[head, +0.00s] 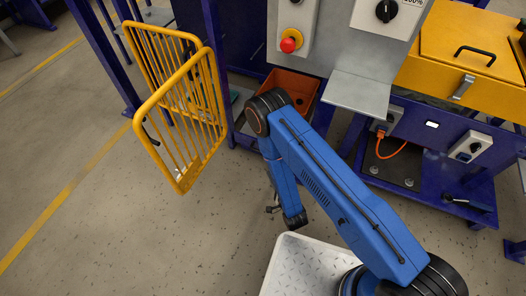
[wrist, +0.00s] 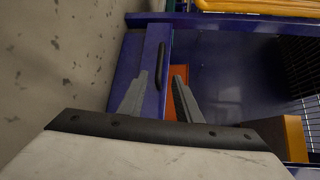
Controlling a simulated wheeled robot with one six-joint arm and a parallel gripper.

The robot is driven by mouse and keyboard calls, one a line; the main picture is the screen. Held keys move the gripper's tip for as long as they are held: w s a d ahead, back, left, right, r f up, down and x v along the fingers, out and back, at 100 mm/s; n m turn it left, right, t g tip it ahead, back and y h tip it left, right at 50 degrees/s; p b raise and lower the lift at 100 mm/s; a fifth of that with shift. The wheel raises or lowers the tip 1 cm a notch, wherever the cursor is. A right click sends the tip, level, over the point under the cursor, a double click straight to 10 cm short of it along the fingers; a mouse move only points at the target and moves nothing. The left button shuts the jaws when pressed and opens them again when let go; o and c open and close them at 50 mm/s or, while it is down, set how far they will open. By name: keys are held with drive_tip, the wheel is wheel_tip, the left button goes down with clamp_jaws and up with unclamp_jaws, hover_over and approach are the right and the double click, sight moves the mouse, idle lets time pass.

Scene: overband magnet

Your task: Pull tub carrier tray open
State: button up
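The tub carrier tray shows in the wrist view as a purple-blue front panel (wrist: 152,88) with a dark upright bar handle (wrist: 161,66). An orange tub (wrist: 180,72) is partly seen behind that panel. It also shows in the head view as an orange-red tub (head: 290,84) low under the grey panel, partly covered by my arm. My gripper (wrist: 160,77) is open, its two grey fingers apart on either side of the handle's line. I cannot tell whether the fingertips reach around the handle.
A yellow barred gate (head: 178,100) stands swung open at the left. A grey control panel with a red stop button (head: 289,43) and a grey shelf (head: 357,93) overhang the area. A yellow cover (head: 470,50) is at right. Floor at lower left is clear.

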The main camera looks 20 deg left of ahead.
drive_tip(key=x, duration=1.5)
drive_tip(key=shift+s, duration=0.1)
clamp_jaws()
